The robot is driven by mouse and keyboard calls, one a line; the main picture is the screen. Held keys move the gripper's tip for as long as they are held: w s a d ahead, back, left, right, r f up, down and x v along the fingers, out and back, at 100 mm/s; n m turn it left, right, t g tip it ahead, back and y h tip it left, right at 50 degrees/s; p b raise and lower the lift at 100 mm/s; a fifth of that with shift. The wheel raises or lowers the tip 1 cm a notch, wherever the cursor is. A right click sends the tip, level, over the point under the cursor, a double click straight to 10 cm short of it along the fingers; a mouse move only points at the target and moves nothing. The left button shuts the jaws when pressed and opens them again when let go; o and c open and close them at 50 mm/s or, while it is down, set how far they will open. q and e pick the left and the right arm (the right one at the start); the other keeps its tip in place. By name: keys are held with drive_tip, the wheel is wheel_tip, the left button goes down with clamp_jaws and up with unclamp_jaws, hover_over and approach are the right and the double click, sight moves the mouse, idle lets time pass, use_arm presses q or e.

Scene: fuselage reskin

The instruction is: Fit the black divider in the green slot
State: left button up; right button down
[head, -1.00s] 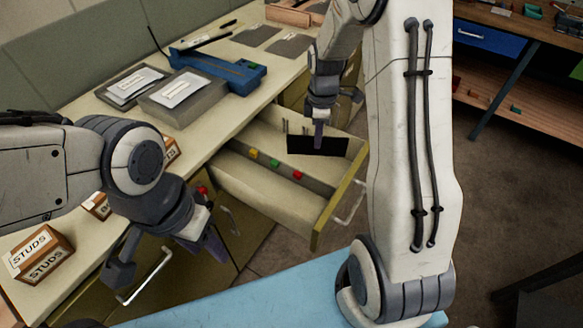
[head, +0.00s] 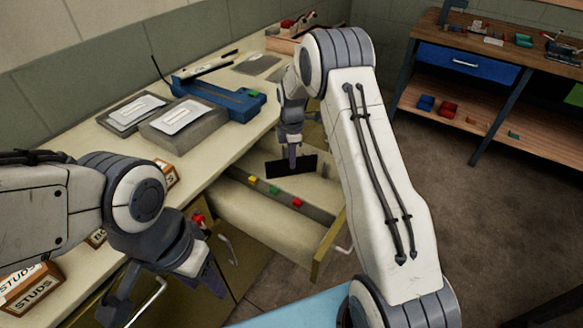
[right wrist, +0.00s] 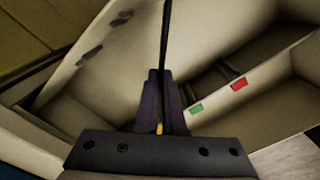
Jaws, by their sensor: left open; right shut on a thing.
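My right gripper (head: 292,161) is shut on the black divider (head: 308,166) and holds it over the open drawer (head: 262,218), behind the partition with the colored marks. The green mark (head: 273,189) sits between the yellow mark (head: 252,179) and the red mark (head: 297,202). In the right wrist view the divider (right wrist: 165,35) is seen edge-on as a thin black strip between the fingers (right wrist: 160,100). The green mark (right wrist: 196,109) and red mark (right wrist: 239,84) lie to the right; the yellow one shows between the fingers. The divider's lower edge is unclear.
The drawer front with its handle (head: 342,248) sticks out from the workbench. The bench holds a blue tool (head: 220,97), grey trays (head: 183,122) and boxes labeled STUDS (head: 32,290). Another bench with a blue drawer (head: 466,62) stands at the right; floor between is clear.

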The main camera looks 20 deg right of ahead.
drive_tip(key=shift+f, duration=1.95)
drive_tip(key=shift+f, duration=0.2)
drive_tip(key=c, duration=1)
unclamp_jaws()
drive_tip(key=shift+r, duration=0.1)
